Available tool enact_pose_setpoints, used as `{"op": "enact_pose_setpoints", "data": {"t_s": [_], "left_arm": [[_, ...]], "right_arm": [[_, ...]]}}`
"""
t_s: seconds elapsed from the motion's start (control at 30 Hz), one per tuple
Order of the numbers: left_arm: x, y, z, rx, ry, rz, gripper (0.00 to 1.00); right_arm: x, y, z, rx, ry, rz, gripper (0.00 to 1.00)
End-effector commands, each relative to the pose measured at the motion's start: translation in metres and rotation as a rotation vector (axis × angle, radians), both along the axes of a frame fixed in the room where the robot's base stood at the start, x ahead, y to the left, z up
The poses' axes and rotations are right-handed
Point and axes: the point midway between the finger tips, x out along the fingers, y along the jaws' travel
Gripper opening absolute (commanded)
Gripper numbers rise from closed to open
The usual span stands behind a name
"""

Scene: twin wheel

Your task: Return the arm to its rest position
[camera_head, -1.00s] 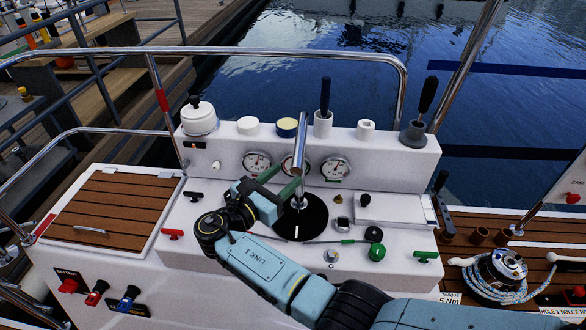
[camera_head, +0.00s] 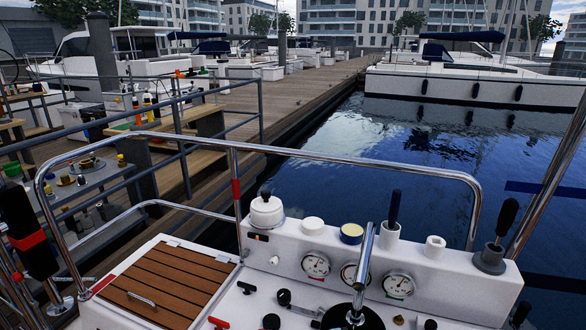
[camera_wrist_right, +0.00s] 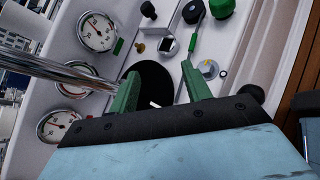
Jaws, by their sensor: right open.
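My right gripper (camera_wrist_right: 163,84) shows in the right wrist view, its two green fingers apart with nothing held between them. It is over the white console (camera_wrist_right: 165,22), close to a black round disc (camera_wrist_right: 152,76). A chrome post (camera_wrist_right: 70,72) runs in from the left of that view towards the disc. In the head view the same post (camera_head: 363,262) rises from the console (camera_head: 262,262) at the bottom. My right arm and gripper are not clearly visible in the head view, and my left gripper is in neither view.
The console carries gauges (camera_head: 316,264), a white winch-like drum (camera_head: 267,210), a blue-handled lever (camera_head: 393,212) and a black-handled lever (camera_head: 505,222). A chrome rail (camera_head: 330,155) arches behind. A slatted wooden hatch (camera_head: 168,283) is at left; dock and water lie beyond.

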Motion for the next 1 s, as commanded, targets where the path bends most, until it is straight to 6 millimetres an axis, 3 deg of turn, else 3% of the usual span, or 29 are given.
{"op": "enact_pose_setpoints", "data": {"t_s": [0.03, 0.1, 0.37, 0.5, 0.6, 1.0], "left_arm": [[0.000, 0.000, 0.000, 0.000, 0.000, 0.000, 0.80], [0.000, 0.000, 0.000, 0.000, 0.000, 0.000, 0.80], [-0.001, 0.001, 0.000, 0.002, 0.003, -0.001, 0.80], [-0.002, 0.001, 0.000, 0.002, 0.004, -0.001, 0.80], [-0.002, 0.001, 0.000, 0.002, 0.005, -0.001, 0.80], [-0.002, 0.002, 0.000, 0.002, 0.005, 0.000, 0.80]], "right_arm": [[-0.022, -0.012, -0.018, 0.123, -0.025, -0.073, 0.48], [-0.045, -0.022, -0.034, 0.275, -0.069, -0.170, 0.48], [-0.127, -0.051, -0.059, 0.732, -0.235, -0.536, 0.48], [-0.166, -0.061, -0.051, 0.947, -0.327, -0.732, 0.48], [-0.184, -0.064, -0.042, 1.047, -0.370, -0.829, 0.48], [-0.232, -0.065, 0.001, 1.303, -0.460, -1.071, 0.48]]}}
